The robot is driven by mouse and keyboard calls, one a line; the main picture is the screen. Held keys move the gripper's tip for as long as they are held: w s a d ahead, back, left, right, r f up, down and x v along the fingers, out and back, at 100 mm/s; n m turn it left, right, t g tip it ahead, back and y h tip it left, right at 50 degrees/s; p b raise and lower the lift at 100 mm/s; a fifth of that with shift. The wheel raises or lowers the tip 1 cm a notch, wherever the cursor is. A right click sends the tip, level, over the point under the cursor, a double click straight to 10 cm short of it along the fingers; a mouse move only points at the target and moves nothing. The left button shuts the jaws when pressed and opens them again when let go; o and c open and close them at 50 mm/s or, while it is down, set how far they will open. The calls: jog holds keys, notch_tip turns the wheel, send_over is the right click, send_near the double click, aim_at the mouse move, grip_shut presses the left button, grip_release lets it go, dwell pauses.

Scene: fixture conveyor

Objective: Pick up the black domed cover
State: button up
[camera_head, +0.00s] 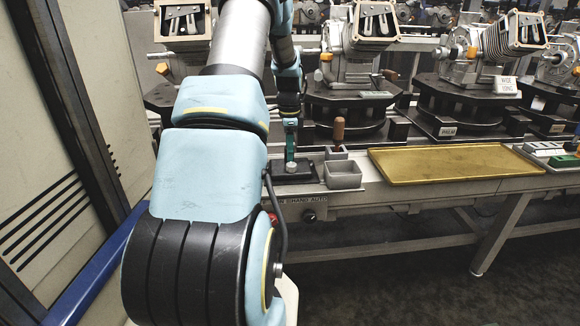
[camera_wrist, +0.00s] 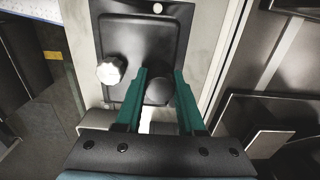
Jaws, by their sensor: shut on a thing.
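The black domed cover (camera_wrist: 158,92) shows in the wrist view as a dark round cap on a black panel (camera_wrist: 165,25). My gripper (camera_wrist: 161,76) has its two teal fingers on either side of the cover and is shut on it. In the head view my gripper (camera_head: 291,150) points down over the black panel (camera_head: 310,177) on the bench's front edge. I cannot make out the cover there. I cannot tell whether it is clear of the panel.
A pale ridged knob (camera_wrist: 111,70) stands on the panel, left of the fingers. To the right are a grey open bin (camera_head: 343,176), a brown-handled tool (camera_head: 339,130) and a yellow tray (camera_head: 440,163). Engine-like assemblies on dark round fixtures (camera_head: 352,108) stand behind.

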grip_shut()
dwell(0.8)
notch_tip(320, 180, up, 9)
jog(key=shift+r+b, duration=0.2)
jog(key=shift+b, duration=0.35)
jog(key=shift+r, duration=0.35)
